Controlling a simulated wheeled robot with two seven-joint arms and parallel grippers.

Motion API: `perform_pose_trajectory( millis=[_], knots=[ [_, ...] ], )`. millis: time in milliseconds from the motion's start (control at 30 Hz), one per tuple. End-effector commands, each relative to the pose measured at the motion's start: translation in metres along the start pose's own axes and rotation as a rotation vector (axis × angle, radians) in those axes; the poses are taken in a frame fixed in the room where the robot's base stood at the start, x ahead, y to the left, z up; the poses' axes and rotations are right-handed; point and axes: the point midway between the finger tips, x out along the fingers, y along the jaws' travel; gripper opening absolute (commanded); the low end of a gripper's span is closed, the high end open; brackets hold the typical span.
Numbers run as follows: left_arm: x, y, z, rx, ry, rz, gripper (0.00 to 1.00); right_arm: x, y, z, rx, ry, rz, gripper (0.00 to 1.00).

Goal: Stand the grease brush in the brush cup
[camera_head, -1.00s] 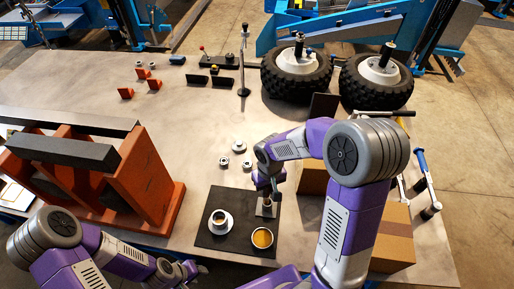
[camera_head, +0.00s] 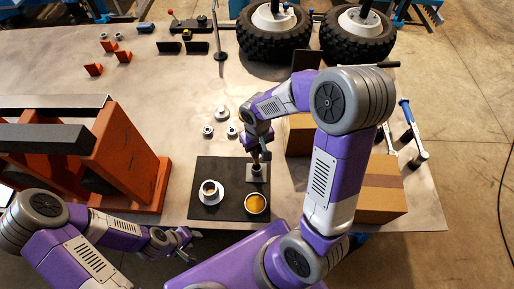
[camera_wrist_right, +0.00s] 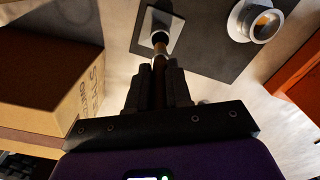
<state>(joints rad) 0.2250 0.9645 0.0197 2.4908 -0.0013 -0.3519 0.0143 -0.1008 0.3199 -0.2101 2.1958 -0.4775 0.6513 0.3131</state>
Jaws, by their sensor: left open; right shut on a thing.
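My right gripper (camera_wrist_right: 158,92) is shut on the grease brush (camera_wrist_right: 158,72), whose brown handle points away from the wrist. In the head view my right gripper (camera_head: 261,156) is directly above the brush cup (camera_head: 257,176), a small holder on a pale square base on the black mat. In the right wrist view the brush's far end lines up with the cup's round mouth (camera_wrist_right: 160,38). I cannot tell whether the tip is inside the cup or just above it. My left gripper (camera_head: 186,240) is open and empty near the table's front edge.
Cardboard boxes (camera_head: 376,195) are right of the mat, an orange frame (camera_head: 135,150) left. Several small metal rings (camera_head: 221,114) lie behind.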

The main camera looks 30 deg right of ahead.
Motion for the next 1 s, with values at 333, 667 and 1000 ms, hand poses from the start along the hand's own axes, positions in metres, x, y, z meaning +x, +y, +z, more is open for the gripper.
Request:
perform_pose_trajectory(
  millis=[333,667,1000],
  knots=[
    [0.025,-0.009,-0.001,0.0,0.0,0.0,0.43,0.032,0.0,0.0,0.0,-0.001,0.0,0.0],
    [0.045,-0.017,-0.002,0.0,0.0,0.0,0.43,0.057,0.0,0.0,0.0,0.0,0.0,0.0],
    [0.05,-0.019,-0.002,0.0,0.0,0.0,0.43,0.063,0.0,0.0,0.0,0.0,0.0,0.0]
  ],
)
